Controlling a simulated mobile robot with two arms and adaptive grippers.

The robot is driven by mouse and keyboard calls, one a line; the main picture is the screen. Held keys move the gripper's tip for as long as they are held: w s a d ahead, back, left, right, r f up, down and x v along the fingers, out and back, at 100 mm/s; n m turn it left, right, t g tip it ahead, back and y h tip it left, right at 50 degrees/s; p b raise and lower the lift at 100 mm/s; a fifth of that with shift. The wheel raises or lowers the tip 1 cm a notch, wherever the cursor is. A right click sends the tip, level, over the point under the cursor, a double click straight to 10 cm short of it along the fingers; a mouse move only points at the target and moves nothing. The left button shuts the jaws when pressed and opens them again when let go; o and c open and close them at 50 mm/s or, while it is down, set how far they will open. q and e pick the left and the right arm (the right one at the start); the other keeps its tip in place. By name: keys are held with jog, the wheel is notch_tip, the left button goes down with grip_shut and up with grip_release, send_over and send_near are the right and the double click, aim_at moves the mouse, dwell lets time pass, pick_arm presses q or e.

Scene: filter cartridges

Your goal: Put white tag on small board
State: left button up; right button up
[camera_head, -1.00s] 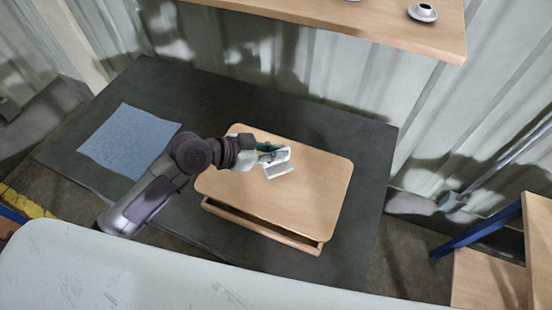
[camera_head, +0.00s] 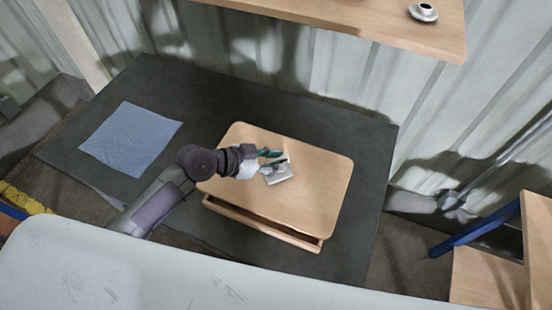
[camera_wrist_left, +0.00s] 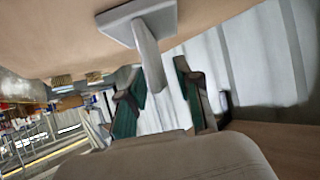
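The white tag (camera_head: 280,176) is on the small wooden board (camera_head: 318,195), near its middle in the head view. In the left wrist view the tag shows as a pale flat plate with a stem (camera_wrist_left: 150,58); the plate appears to rest against the wood. My left gripper (camera_head: 273,158) is just beside and over the tag. Its green-padded fingers (camera_wrist_left: 160,95) are spread, one on each side of the stem's end, with a visible gap. Part of the tag is hidden by a finger in the head view. My right gripper is not in view.
The board lies on a dark mat (camera_head: 340,130). A blue cloth (camera_head: 131,139) lies on the mat at left. A wooden shelf (camera_head: 380,25) with a small cup (camera_head: 423,12) is at the back. Wooden shelving with a blue post (camera_head: 475,225) stands at right.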

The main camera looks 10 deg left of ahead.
pick_arm(q)
jog(key=shift+r, duration=0.15)
jog(key=shift+s+a, duration=0.15)
jog(key=shift+a, duration=0.05)
jog(key=b+v, duration=0.2)
jog(key=v, duration=0.9)
jog(key=shift+a+r+b, duration=0.2)
jog(key=shift+b, duration=0.15)
jog(key=shift+s, duration=0.15)
